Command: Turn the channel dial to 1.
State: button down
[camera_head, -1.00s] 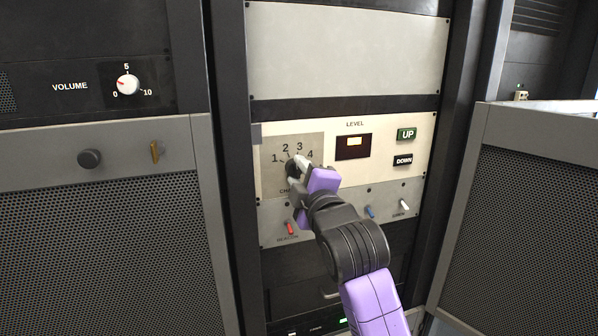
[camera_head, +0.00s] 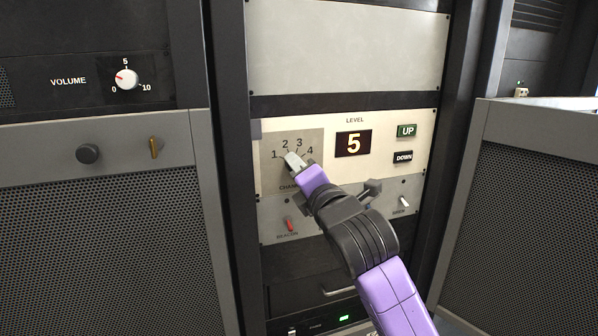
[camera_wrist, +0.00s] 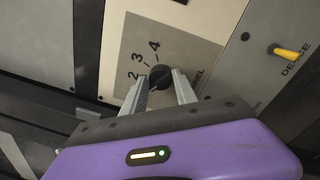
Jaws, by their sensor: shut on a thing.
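The channel dial (camera_wrist: 160,77) is a round black knob on a grey plate (camera_head: 268,172) marked 1 to 4. In the head view my gripper (camera_head: 293,161) covers the dial. In the wrist view its two grey fingers reach the dial from either side, shut on it. The 2, 3 and 4 show above the dial in the wrist view; the 1 shows only in the head view, at the left of the scale. I cannot tell for certain which number the dial points to.
A level display (camera_head: 353,143) reads 5, beside green UP (camera_head: 406,132) and black DOWN (camera_head: 403,158) buttons. Below are toggle switches, including a red one (camera_head: 288,224) and a white one (camera_head: 405,200). A volume knob (camera_head: 126,79) is on the left rack.

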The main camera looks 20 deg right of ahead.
jog(key=shift+a+f+n, duration=0.1)
jog(key=shift+f+n, duration=0.3)
jog(key=c, duration=1)
grip_release()
jog(key=shift+r, duration=0.2)
jog(key=s+b, duration=0.1)
jog(key=s, duration=0.3)
jog(key=s+b, duration=0.1)
jog(key=s, duration=0.2)
jog(key=shift+s+d+f, duration=0.2)
jog(key=shift+s, duration=0.15)
